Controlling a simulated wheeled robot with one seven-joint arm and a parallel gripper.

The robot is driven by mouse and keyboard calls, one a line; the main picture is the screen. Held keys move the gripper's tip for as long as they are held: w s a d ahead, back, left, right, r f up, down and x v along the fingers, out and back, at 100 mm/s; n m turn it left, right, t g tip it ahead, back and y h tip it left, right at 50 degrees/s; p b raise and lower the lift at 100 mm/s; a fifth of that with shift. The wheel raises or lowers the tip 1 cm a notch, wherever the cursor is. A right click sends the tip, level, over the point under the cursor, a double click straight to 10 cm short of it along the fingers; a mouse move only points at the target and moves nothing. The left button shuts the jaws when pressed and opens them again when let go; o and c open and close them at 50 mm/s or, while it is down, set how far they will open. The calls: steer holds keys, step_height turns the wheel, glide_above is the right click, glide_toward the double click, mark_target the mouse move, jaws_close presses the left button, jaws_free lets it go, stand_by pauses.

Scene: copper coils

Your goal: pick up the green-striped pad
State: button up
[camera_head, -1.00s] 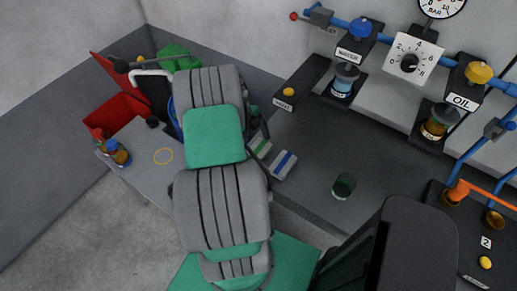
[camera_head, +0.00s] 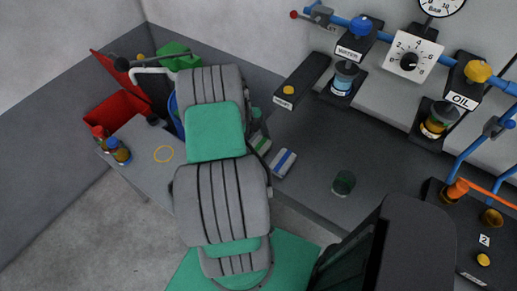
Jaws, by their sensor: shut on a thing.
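The green-striped pad (camera_head: 263,146) is a small pale block with a green stripe, at the right edge of my grey and green arm. My arm hides its left part. My gripper (camera_head: 257,129) is mostly hidden behind my own arm; only a dark part of it shows by the pad. It is shut on the green-striped pad. How high the pad is above the bench cannot be told from this view. A similar pad with a blue stripe (camera_head: 284,162) lies just to the right, apart from it.
A dark bench (camera_head: 315,150) carries a green glass (camera_head: 344,183) with clear room around it. Water and oil valves stand along the back.

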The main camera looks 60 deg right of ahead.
steer(key=shift+r+b, duration=0.45)
steer(key=shift+r, duration=0.05)
steer(key=w+a+r+b, duration=0.3)
steer(key=w+a+r, duration=0.5)
steer(key=w+r, duration=0.3)
steer(key=shift+w+a+r, duration=0.15)
steer(key=shift+r, duration=0.35)
